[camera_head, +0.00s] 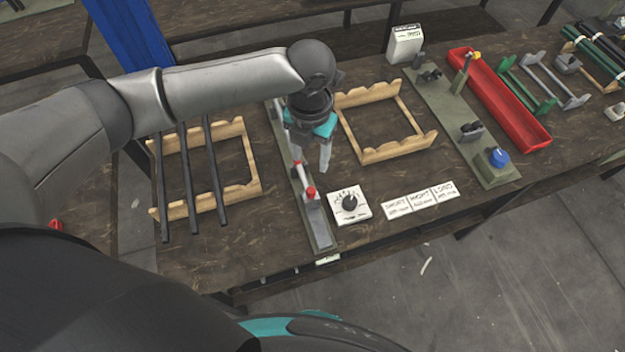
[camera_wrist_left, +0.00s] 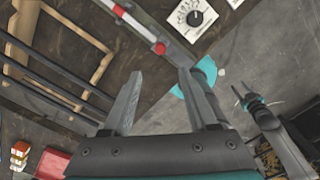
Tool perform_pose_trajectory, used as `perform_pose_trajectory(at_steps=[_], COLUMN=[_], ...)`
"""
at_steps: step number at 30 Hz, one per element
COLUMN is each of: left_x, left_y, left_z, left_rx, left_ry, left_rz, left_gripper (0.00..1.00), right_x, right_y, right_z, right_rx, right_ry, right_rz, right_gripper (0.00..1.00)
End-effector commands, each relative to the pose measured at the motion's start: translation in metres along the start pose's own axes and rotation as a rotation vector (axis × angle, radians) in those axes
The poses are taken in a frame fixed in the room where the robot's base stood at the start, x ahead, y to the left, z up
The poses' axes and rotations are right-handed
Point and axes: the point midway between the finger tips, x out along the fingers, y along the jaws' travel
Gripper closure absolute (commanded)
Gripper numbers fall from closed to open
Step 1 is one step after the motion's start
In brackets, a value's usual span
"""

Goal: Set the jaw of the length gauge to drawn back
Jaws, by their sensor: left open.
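The length gauge (camera_head: 320,232) is a long grey-green plate on the bench, with a red-and-white bar and a red-knobbed part (camera_head: 310,194) that looks like its jaw. In the left wrist view, the red knob (camera_wrist_left: 160,48) and striped bar (camera_wrist_left: 133,20) show beyond the fingertips. My left gripper (camera_head: 312,165) points down over the gauge, open and empty, apart from the knob. The arm and gripper hide part of the gauge's far half. What looks like my right gripper (camera_wrist_left: 243,94) shows small at the right of the left wrist view; its opening is unclear.
A white dial box (camera_head: 350,207) sits just right of the gauge, beside label cards (camera_head: 420,200). A wooden rack with dark rods (camera_head: 240,150) lies left; an empty wooden rack (camera_head: 400,155) lies right. A green fixture plate (camera_head: 450,120) and red tray (camera_head: 500,100) stand farther right.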

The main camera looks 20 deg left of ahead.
Motion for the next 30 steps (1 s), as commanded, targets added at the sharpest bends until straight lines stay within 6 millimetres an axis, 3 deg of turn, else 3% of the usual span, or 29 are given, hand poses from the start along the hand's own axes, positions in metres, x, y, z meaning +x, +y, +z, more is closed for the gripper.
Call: perform_pose_trajectory(at_steps=[1,5,15,21,30], left_x=[0.012,0.041,0.109,0.127,0.131], left_y=[0.000,0.000,-0.001,-0.001,-0.001], left_z=[-0.001,-0.001,-0.001,0.000,0.001], left_rx=[-0.001,-0.003,-0.002,-0.002,-0.001], left_ry=[0.004,0.004,0.001,-0.001,-0.002], left_rz=[0.000,0.000,0.000,-0.001,-0.001], left_gripper=[0.41,0.41,0.41,0.41,0.41], right_x=[0.001,0.004,0.013,0.016,0.017], right_y=[-0.002,-0.004,-0.002,-0.002,-0.002], right_z=[0.011,0.024,0.007,0.005,0.006], right_rx=[0.000,0.000,-0.002,-0.002,-0.003], right_ry=[-0.017,-0.038,-0.010,-0.005,-0.006], right_rz=[-0.002,-0.005,-0.002,-0.002,-0.003], right_gripper=[0.50,0.50,0.50,0.50,0.50])
